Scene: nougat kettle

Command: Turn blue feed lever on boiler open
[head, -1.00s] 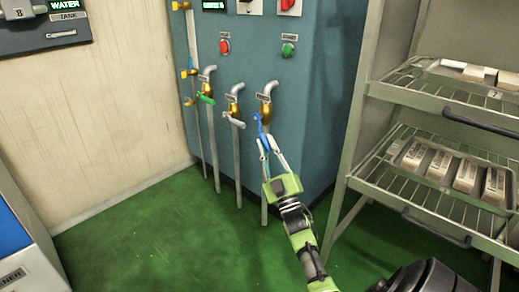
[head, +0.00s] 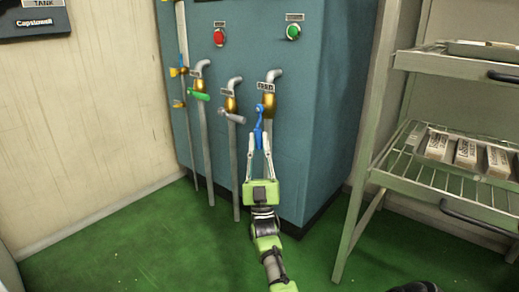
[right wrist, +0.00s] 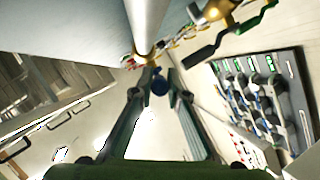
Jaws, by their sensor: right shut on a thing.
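The blue feed lever (head: 258,121) hangs roughly straight down from the brass valve (head: 268,101) under the FEED label, on the rightmost pipe of the teal boiler (head: 320,90). My right gripper (head: 259,148) reaches up from below, its fingers closed on the lower part of the lever. In the right wrist view the blue lever end (right wrist: 159,86) sits between the two fingertips (right wrist: 160,78), below the grey pipe. The fingers hide part of the lever. My left gripper is not in view.
A grey lever (head: 231,116) and a green lever (head: 200,96) sit on pipes to the left. Red (head: 219,38) and green (head: 293,32) buttons are above. A wire rack (head: 385,178) with trays stands close on the right. Green floor (head: 120,250) is clear at the left.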

